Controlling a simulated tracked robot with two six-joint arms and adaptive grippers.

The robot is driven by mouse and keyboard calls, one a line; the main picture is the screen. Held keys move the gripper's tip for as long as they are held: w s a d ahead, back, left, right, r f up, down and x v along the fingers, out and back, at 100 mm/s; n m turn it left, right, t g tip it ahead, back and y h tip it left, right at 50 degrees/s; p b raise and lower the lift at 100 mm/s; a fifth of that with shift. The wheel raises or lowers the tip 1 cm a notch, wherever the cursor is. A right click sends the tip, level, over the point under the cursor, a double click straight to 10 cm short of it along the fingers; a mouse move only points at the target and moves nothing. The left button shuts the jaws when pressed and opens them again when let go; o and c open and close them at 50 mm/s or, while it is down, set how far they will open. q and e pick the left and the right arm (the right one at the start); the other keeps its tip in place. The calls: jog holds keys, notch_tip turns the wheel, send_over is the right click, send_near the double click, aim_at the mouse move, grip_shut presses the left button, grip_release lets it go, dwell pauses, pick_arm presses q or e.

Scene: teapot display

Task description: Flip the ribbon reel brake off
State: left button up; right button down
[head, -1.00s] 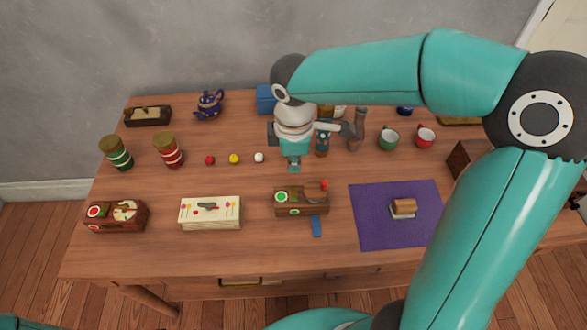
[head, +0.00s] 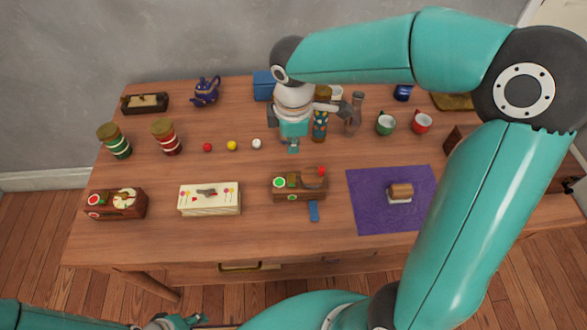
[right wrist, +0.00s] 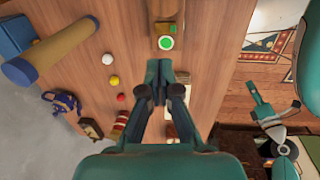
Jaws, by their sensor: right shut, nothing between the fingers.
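A brown wooden box (head: 300,187) stands at the middle front of the table, with a green disc on its front and a red-tipped lever on its right. A blue strip (head: 313,211) lies in front of it, perhaps the ribbon. The box shows partly in the right wrist view (right wrist: 165,14), its green disc just beyond my fingertips. My right gripper (head: 293,147) is shut and empty, above the table behind the box and apart from it; it also shows in the right wrist view (right wrist: 168,75). My left gripper (head: 180,322) is at the bottom edge, partly cut off.
A cream box (head: 210,199) and another wooden box with a red disc (head: 116,204) stand to the left. Small balls (head: 232,146) and striped jars (head: 166,137) are behind. A purple mat (head: 390,220) lies to the right. The table's front strip is clear.

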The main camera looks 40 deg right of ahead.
aim_at(293, 182)
jog(key=f, duration=0.4)
jog(key=w+f, duration=0.1)
jog(key=f, duration=0.8)
jog(key=shift+w+d+f, duration=0.1)
jog(key=shift+w+d, duration=0.1)
jog(key=shift+d, duration=0.2)
jog(key=shift+w+f+b, duration=0.1)
jog(key=shift+f+b, duration=0.35)
jog(key=shift+b, duration=0.3)
jog(key=shift+r+p, duration=0.3)
jog(key=shift+s, duration=0.25)
jog(key=shift+s+a, duration=0.15)
jog(key=shift+s+a+r+b, duration=0.1)
jog(key=shift+s+a+b, duration=0.1)
jog(key=shift+s+b, duration=0.15)
